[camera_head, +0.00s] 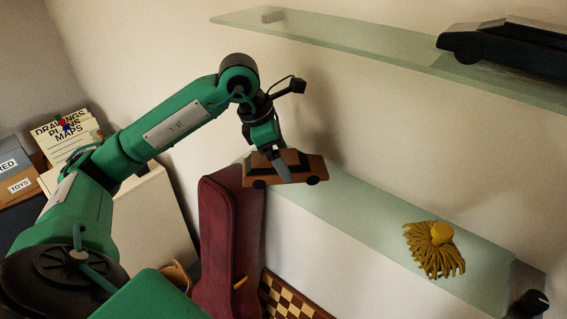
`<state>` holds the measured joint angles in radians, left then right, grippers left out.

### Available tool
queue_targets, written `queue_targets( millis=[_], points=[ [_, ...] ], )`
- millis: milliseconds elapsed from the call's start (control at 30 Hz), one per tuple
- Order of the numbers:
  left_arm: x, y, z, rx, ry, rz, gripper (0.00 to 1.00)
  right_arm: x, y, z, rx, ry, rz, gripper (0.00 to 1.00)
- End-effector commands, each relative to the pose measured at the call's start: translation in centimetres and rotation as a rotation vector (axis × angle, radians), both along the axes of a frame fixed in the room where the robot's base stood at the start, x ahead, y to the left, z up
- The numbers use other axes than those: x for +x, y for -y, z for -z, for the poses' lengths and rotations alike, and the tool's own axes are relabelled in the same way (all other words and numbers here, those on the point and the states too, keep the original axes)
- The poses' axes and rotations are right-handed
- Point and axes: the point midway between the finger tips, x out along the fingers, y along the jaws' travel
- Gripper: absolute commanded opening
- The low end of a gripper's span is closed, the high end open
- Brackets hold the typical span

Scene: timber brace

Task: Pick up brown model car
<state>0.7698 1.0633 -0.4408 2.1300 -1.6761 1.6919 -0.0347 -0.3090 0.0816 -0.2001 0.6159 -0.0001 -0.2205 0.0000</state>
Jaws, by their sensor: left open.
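The brown model car (304,172) is at the left end of the lower glass shelf (365,214), with dark wheels and dark windows. My left gripper (279,167) reaches down over the car from the left. Its jaws are open, and one grey finger lies in front of the car's near side. The other finger is hidden behind the car or the near finger, so I cannot tell whether either touches it. My right gripper is out of view.
A yellow tasselled object (436,247) lies further right on the lower shelf. An upper glass shelf (375,47) holds a dark model car (505,48). A dark red case (215,245) and a checkered board (286,300) stand below. Labelled boxes (66,138) are at the left.

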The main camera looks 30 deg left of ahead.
Motion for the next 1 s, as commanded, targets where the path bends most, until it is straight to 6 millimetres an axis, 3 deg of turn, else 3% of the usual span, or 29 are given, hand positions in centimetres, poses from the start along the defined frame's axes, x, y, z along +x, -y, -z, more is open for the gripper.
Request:
queue_targets(
  millis=[200,567,600,900,1000],
  points=[
    [0.5,0.7,2.0,-0.001,-0.004,0.001,0.89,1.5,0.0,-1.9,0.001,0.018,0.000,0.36],
    [0.8,0.9,3.1,0.000,0.000,0.000,0.89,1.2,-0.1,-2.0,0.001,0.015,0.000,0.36],
    [0.8,0.9,3.1,0.000,0.000,0.000,0.87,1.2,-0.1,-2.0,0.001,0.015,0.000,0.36],
    [0.8,0.9,3.0,0.000,0.001,0.000,0.31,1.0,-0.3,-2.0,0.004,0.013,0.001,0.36],
    [0.8,0.9,3.0,0.000,0.001,0.000,0.31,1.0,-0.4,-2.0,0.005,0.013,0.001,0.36]
  ],
)
